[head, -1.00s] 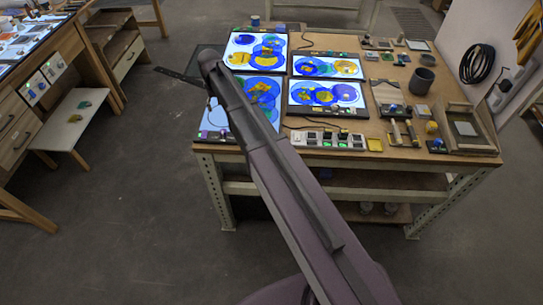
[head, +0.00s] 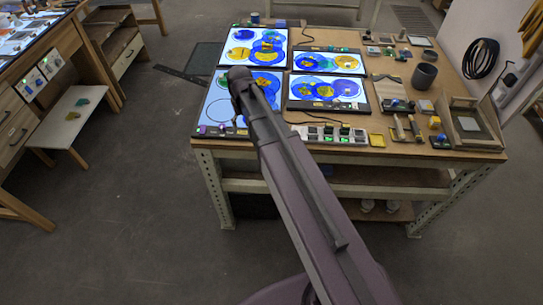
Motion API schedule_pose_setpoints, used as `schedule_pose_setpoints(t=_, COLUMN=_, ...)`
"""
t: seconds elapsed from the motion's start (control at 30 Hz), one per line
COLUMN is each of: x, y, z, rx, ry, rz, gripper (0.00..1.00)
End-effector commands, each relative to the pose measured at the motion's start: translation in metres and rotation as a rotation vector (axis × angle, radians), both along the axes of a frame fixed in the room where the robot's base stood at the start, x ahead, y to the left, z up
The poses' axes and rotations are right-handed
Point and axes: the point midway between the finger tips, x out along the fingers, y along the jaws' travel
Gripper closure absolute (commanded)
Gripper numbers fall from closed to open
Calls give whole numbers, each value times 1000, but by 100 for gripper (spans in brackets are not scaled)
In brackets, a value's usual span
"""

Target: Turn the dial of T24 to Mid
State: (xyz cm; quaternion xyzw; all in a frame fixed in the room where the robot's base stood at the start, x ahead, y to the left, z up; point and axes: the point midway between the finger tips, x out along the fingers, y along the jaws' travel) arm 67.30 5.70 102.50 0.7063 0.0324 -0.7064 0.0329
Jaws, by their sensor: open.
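Four lit panels with blue and yellow discs lie on the wooden workbench: far left (head: 232,38), far right (head: 352,62), near left (head: 213,108) and near right (head: 298,90). Small coloured parts sit along their dark edges, including a purple one (head: 202,129) at the near-left panel's front corner. Labels and dial positions are too small to read, so I cannot tell which is T24. My gripper (head: 241,92) is at the arm's far end, in front of the near-left panel in the picture. Its fingers are dark and hard to make out, and nothing shows held. My arm covers part of that panel.
A switch strip (head: 337,133) lies along the front edge beside a yellow square (head: 376,141). A dark cup (head: 424,76), brushes and a wooden tray (head: 472,143) stand to the right. A ruler (head: 180,75) juts past the bench's left edge.

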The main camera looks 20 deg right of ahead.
Motion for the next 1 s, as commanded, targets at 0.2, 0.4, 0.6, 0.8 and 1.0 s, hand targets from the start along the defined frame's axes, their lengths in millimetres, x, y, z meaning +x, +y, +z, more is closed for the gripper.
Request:
schedule_pose_setpoints(t=0.2, x=-31, y=-14, z=-8, rx=0, ry=0, rz=-19, gripper=24)
schedule_pose_setpoints(t=0.4, x=-56, y=-26, z=-15, rx=0, ry=0, rz=-37, gripper=24)
schedule_pose_setpoints(t=0.6, x=-81, y=-36, z=-21, rx=0, ry=0, rz=-53, gripper=24)
schedule_pose_setpoints(t=0.8, x=-106, y=-47, z=-27, rx=0, ry=0, rz=-71, gripper=24)
schedule_pose_setpoints(t=1.0, x=-125, y=-54, z=-31, rx=-1, ry=0, rz=-84, gripper=24)
